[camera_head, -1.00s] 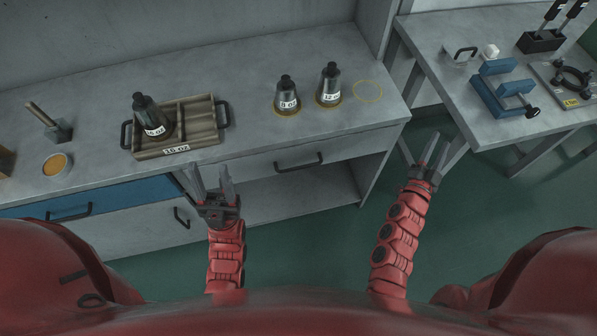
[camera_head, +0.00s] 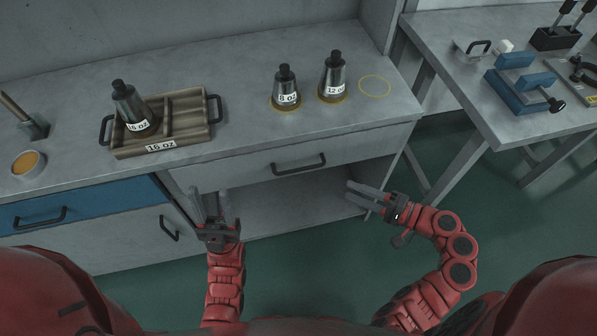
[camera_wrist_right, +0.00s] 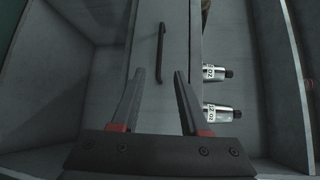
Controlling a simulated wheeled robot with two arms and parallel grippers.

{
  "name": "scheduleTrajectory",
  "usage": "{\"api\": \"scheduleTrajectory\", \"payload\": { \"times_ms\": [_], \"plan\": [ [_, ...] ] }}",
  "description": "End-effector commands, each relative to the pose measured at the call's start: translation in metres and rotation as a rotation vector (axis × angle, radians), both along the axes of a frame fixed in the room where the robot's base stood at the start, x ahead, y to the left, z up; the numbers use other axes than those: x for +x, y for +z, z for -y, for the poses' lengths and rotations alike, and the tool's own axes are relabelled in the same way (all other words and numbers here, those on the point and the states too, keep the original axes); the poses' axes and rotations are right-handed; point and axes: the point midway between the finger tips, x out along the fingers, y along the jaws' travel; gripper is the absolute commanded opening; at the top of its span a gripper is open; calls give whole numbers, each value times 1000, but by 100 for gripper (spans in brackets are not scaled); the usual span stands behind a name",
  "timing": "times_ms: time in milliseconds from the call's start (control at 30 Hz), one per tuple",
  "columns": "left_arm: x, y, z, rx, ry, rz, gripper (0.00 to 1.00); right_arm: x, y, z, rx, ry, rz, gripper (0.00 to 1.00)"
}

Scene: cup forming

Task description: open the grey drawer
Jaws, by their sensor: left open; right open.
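The grey drawer (camera_head: 250,168) is shut under the worktop, with a dark bar handle (camera_head: 298,165) across its front. My right gripper (camera_head: 366,192) is open and empty, to the right of the handle and nearer to me, its fingers pointing left. In the right wrist view the handle (camera_wrist_right: 161,53) shows ahead of the open fingers (camera_wrist_right: 158,85), apart from them, on the drawer front (camera_wrist_right: 145,85). My left gripper (camera_head: 211,205) is open and empty below the drawer's left end, fingers pointing toward the cabinet.
A blue drawer (camera_head: 90,203) is at the left. On the worktop (camera_head: 235,100) stand a tray (camera_head: 185,140) with a 16 oz form, an 8 oz form (camera_head: 285,88) and a 12 oz form (camera_head: 332,78). An open shelf space (camera_head: 290,205) lies below the grey drawer.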

Motion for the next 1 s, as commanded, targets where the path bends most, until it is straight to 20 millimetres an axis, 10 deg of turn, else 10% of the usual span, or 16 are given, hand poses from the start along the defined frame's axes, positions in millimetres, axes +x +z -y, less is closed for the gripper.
{"api": "scheduleTrajectory", "payload": {
  "times_ms": [700,1000],
  "plan": [
    [0,10,0,0,0,0,50,68,-19,-125,1,7,0,45],
    [0,11,0,0,0,0,50,83,-24,-148,-1,1,0,45]
  ]
}}
